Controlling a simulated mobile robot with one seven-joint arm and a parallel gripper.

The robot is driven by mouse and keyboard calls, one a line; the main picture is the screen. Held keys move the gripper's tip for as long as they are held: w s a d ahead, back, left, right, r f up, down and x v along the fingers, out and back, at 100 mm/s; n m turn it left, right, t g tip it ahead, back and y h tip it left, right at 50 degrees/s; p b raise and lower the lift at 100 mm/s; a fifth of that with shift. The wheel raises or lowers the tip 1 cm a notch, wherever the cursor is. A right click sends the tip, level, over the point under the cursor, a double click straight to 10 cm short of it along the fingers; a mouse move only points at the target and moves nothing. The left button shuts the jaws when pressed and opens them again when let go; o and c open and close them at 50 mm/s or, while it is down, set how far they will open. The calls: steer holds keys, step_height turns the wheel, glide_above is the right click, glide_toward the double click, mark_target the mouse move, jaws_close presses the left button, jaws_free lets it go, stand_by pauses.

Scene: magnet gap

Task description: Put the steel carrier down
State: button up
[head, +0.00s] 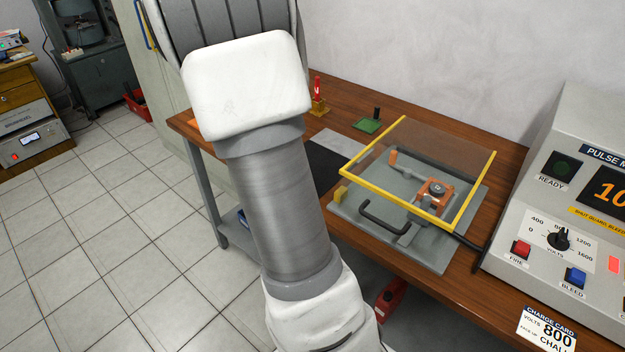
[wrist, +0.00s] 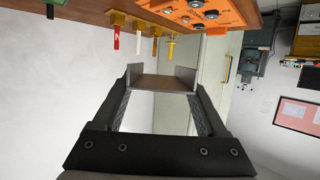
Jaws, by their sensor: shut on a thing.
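In the wrist view my gripper (wrist: 162,88) is shut on the steel carrier (wrist: 184,76), a grey channel-like piece with upright side walls and a brownish face between them. The carrier sits between the two fingertips and appears held clear of the wooden bench (wrist: 90,12), whose edge runs along the top of that view. In the head view my arm fills the middle, and neither the gripper nor the carrier shows.
The bench (head: 408,138) bears a grey fixture under a yellow-framed clear guard (head: 467,198), a dark mat (head: 322,165), a grey plate (head: 338,142), and a green block (head: 367,125). A pulse unit (head: 560,130) stands right. Coloured tags (wrist: 117,38) and an orange panel (wrist: 225,16) show near the carrier.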

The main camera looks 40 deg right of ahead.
steer(key=s+d+f+m+g+h+b, duration=0.35)
steer(key=s+d+f+b, duration=0.25)
steer(key=s+d+b, duration=0.4)
steer(key=shift+m+g+y, duration=0.25)
steer(key=shift+m, duration=0.1)
steer(key=f+b, duration=0.1)
steer(key=f, duration=0.2)
steer(key=w+f+b, duration=0.1)
steer(key=f, duration=0.2)
steer(key=d+f+b, duration=0.1)
steer(key=f, duration=0.3)
steer(key=shift+w, duration=0.15)
steer(key=shift+f, duration=0.2)
steer(key=o, duration=1.4)
steer(key=shift+o, duration=0.2)
steer(key=shift+r, duration=0.1)
